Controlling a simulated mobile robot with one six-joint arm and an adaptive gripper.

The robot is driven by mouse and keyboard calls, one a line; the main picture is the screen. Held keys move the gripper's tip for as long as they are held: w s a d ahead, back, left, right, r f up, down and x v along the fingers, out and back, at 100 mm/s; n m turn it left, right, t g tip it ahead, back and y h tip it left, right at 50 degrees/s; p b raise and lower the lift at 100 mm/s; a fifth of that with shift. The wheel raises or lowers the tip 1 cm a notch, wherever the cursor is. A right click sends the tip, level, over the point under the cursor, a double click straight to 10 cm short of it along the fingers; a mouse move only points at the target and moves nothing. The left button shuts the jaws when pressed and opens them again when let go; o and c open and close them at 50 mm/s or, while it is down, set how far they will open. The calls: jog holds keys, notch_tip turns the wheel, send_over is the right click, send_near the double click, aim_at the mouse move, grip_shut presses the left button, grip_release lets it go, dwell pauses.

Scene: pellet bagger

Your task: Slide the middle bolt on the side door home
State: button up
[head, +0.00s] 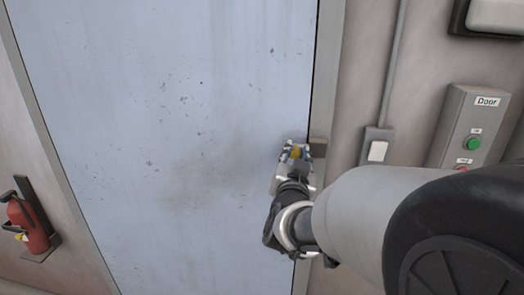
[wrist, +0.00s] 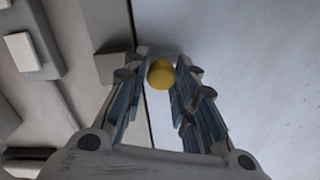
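The side door (head: 180,110) is a large pale blue panel with scuffs. A yellow round knob (head: 296,153) sits at its right edge, by the frame; it appears to be the handle of the middle bolt. My gripper (head: 295,151) reaches it from the right and below. In the wrist view the yellow knob (wrist: 160,74) lies between the two fingertips of my gripper (wrist: 161,72), with both fingers close against its sides. The bolt's rod is hidden behind the fingers. A grey block (wrist: 114,67) on the frame shows just left of the fingers.
A door control box (head: 472,130) with a green and a red button is on the wall at right. A light switch (head: 377,150) with a conduit is nearer the frame. A fire extinguisher (head: 28,225) hangs at lower left. The door face left of my gripper is clear.

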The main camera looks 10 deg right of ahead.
jog(key=o, duration=0.4)
jog(key=shift+d, duration=0.25)
jog(key=shift+a, duration=0.1)
jog(key=shift+s, duration=0.1)
jog(key=shift+s+a, duration=0.15)
jog(key=shift+s, duration=0.1)
jog(key=v, duration=0.7)
jog(key=shift+r, duration=0.1)
jog(key=shift+w, duration=0.1)
